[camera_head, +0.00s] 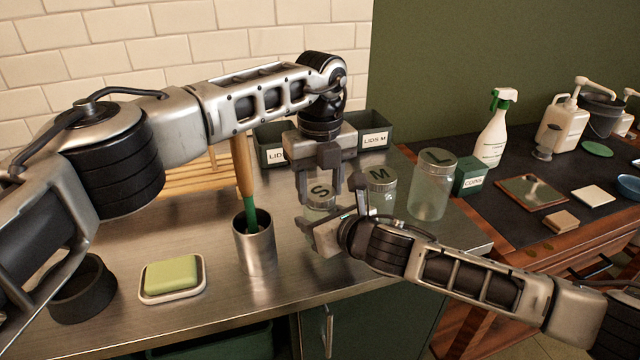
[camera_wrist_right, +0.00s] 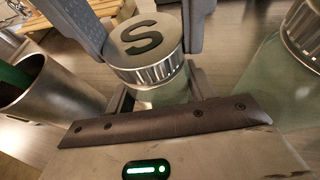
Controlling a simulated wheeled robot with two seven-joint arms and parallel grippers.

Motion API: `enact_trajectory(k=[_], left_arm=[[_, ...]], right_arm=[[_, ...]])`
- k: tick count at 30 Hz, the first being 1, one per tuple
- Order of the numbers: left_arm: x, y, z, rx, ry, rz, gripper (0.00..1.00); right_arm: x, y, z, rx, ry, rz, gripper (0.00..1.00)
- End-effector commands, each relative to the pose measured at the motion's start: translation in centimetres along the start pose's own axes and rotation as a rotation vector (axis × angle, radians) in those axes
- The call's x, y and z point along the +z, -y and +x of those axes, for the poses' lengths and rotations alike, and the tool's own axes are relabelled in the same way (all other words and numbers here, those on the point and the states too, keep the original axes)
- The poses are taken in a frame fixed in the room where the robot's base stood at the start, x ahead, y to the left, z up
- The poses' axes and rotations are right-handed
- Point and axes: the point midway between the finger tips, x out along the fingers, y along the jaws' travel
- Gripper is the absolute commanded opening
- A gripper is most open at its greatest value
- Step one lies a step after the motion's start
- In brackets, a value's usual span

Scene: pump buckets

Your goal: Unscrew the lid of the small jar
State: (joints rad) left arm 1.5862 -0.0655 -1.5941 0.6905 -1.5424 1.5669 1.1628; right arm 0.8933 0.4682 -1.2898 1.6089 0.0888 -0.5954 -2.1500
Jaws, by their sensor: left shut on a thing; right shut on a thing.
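The small jar (camera_head: 321,211) stands on the steel counter, its glass mostly hidden by my grippers. Its metal lid (camera_head: 320,190), marked S, sits on top of it. In the right wrist view the lid (camera_wrist_right: 147,48) shows clearly, with the glass jar (camera_wrist_right: 163,95) below it. My left gripper (camera_head: 324,196) comes down from above and is shut on the lid, one finger on each side; its fingers (camera_wrist_right: 147,40) also show in the right wrist view. My right gripper (camera_head: 318,232) is shut on the jar's body, below the lid.
The M jar (camera_head: 381,190) and the L jar (camera_head: 431,190) stand to the right. A metal cup (camera_head: 256,250) with a green-and-wood handled tool (camera_head: 243,175) stands to the left. A sponge dish (camera_head: 172,290) lies farther left. Lid bins (camera_head: 374,135) are behind.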

Motion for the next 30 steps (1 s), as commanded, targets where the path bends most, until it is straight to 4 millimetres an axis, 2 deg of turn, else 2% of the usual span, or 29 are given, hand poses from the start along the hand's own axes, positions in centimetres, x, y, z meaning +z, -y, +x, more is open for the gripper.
enact_trajectory(k=[3, 9, 13, 16, 30], left_arm=[[-0.03, 0.05, -0.07, 0.0, 0.0, -0.299, 0.22], [-0.02, 0.07, -0.1, -0.001, 0.0, -0.787, 0.22], [-0.02, 0.07, -0.11, -0.001, -0.001, -1.01, 0.22], [-0.02, 0.07, -0.12, -0.001, -0.001, -1.09, 0.22], [-0.02, 0.08, -0.11, -0.001, -0.001, -1.085, 0.22]], right_arm=[[-0.06, 0.09, 0.01, -0.002, -0.001, 0.0, 0.0], [-0.06, 0.08, 0.01, -0.002, -0.001, 0.0, 0.0], [-0.06, 0.07, 0.01, -0.002, -0.001, -0.001, 0.0], [-0.06, 0.07, 0.01, -0.002, -0.001, -0.001, 0.0], [-0.06, 0.04, 0.0, -0.001, -0.001, -0.001, 0.0]])
